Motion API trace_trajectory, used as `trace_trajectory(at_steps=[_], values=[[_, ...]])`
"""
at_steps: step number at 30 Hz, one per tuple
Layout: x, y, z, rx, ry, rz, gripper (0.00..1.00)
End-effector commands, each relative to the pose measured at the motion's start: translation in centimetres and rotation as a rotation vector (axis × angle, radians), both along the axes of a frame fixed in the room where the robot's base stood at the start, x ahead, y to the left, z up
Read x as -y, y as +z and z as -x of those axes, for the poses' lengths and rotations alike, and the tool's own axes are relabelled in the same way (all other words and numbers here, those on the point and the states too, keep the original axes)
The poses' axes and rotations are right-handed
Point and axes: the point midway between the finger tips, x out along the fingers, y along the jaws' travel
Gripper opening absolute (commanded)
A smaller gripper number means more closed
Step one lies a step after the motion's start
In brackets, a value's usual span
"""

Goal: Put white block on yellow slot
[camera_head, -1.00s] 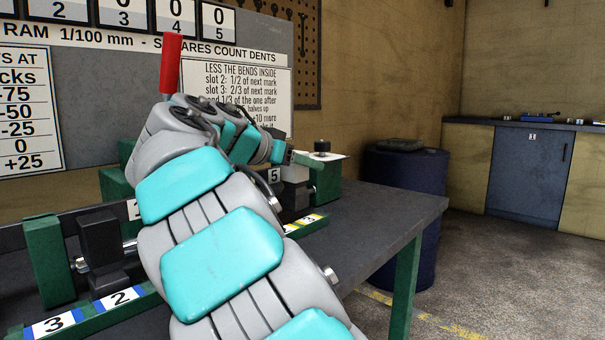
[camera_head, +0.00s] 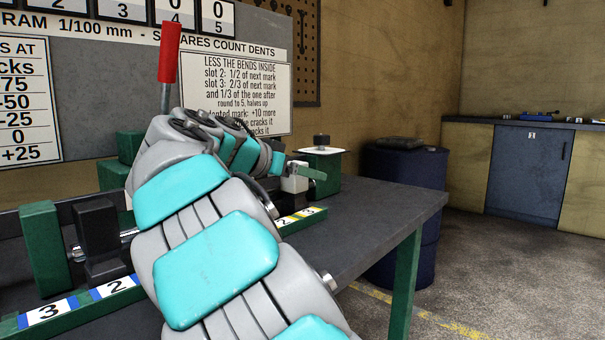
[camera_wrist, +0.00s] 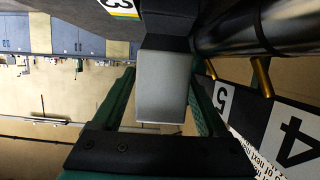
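The white block (camera_head: 294,184) shows at the far end of the bench, partly hidden by my arm. In the wrist view a pale grey block (camera_wrist: 163,88), apparently the same one, stands between my fingers, with a dark part beyond it. My gripper (camera_wrist: 163,72) has its two green fingers on either side of the block, with narrow gaps showing. In the head view one green finger (camera_head: 311,173) shows beside it. The yellow slot labels 2 and 3 (camera_head: 307,212) lie in front of the block. A yellow-edged 3 (camera_wrist: 123,7) shows in the wrist view.
A black block (camera_head: 98,238) stands behind the blue labels at the left. A green post (camera_head: 46,252) is beside it. A red-handled lever (camera_head: 169,52) rises behind my arm. A white plate with a dark knob (camera_head: 321,148) is behind the gripper. The bench's right end (camera_head: 385,205) is clear.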

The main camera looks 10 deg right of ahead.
Motion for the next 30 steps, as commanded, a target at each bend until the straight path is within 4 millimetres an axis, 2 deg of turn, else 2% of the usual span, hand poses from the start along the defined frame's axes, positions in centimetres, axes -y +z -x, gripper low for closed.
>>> trace_trajectory(at_steps=[12, 17, 25, 30], values=[[-0.2, 0.4, 0.1, 0.000, 0.000, 0.000, 0.82], [-2.2, 1.3, 1.5, 0.001, 0.002, -0.001, 0.82], [-6.6, 3.3, 4.6, 0.005, 0.004, 0.000, 0.82], [-8.3, 4.0, 5.9, 0.001, 0.003, 0.000, 0.82]])
